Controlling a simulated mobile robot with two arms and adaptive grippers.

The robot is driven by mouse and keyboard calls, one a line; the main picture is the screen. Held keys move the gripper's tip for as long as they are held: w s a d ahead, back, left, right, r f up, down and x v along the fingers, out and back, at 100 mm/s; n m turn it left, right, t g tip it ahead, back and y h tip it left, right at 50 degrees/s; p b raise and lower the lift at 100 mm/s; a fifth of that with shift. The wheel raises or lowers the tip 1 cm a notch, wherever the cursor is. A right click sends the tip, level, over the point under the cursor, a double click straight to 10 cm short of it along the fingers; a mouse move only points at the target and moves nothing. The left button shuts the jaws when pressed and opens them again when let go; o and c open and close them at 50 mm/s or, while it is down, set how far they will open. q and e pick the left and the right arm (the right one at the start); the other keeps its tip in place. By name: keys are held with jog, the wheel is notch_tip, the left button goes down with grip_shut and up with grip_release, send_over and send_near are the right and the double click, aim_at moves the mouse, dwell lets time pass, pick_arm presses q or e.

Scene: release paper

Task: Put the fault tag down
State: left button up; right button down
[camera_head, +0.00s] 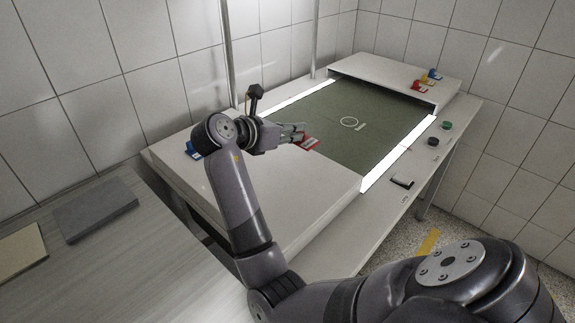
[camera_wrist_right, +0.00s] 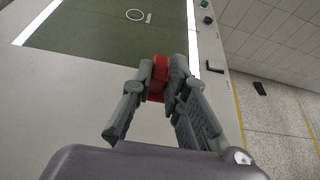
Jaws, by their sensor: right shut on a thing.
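My right gripper (camera_head: 296,131) is shut on a red tag (camera_head: 308,142), which I take to be the fault tag. In the head view the tag shows with a pale patch at the near left edge of the green panel (camera_head: 320,112). The right wrist view shows the red tag (camera_wrist_right: 158,80) between the two fingers (camera_wrist_right: 160,72), seen nearly edge-on. I cannot tell whether the tag touches the surface below. My left gripper is not in view.
The white table (camera_head: 290,185) has bare room nearer me. A white ring (camera_head: 349,122) lies on the green panel between bright strips. A raised ledge at the back holds red tags (camera_head: 422,85) and others. Green (camera_head: 447,125) and black buttons line the right edge. A blue item (camera_head: 192,149) sits left.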

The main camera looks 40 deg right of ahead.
send_over(291, 177)
notch_tip(291, 177, down, 6)
jog(key=shift+s+a+r, duration=0.1)
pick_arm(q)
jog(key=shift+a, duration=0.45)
pick_arm(e)
jog(key=shift+f, duration=2.65)
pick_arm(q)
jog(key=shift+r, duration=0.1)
pick_arm(e)
jog(key=c, duration=1.6)
grip_release()
jog(key=shift+f, duration=0.1)
